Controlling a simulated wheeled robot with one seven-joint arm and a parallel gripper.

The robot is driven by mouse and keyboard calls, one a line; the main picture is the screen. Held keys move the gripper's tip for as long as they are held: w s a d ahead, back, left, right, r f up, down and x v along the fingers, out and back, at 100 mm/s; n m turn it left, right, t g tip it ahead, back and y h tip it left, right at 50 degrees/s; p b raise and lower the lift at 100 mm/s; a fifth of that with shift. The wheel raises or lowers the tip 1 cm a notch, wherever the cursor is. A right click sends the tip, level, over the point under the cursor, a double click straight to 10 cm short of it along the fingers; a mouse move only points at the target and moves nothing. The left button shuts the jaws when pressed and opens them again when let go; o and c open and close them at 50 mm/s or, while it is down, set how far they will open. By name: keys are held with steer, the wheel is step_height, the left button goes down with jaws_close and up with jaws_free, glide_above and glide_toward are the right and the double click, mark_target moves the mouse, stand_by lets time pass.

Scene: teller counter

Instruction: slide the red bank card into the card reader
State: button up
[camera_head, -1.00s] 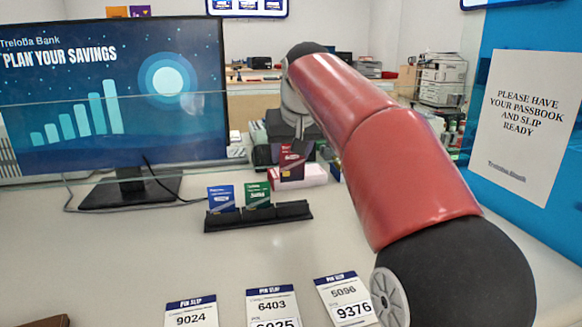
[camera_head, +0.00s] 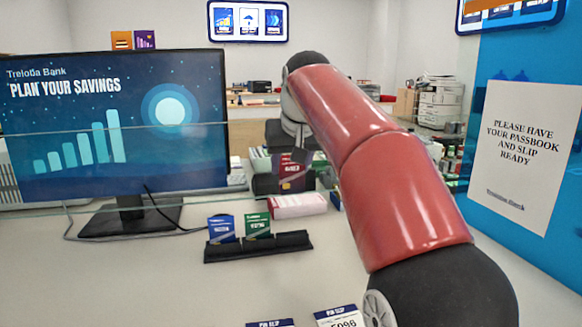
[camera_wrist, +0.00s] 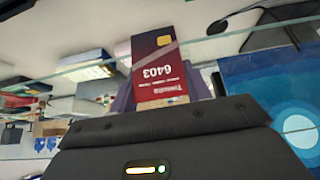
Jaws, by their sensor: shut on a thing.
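The red bank card (camera_head: 292,172), numbered 6403, is held upright below my gripper (camera_head: 299,152) in the head view, behind the card rack. In the wrist view the card (camera_wrist: 160,68) reads upside down, and my gripper's fingers (camera_wrist: 168,98) are shut on its near end. The card is clear of the rack. I cannot surely pick out the card reader; dark objects behind the card are partly hidden by my arm and gripper.
A black rack (camera_head: 258,247) holds a blue card (camera_head: 221,228) and a green card (camera_head: 257,224). A pink-and-white box (camera_head: 298,206) lies behind it. A monitor (camera_head: 115,125) stands left. A PIN slip (camera_head: 338,318) lies in front. A clear pane edge crosses the monitor.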

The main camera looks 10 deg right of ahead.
steer(key=shift+r, duration=1.2)
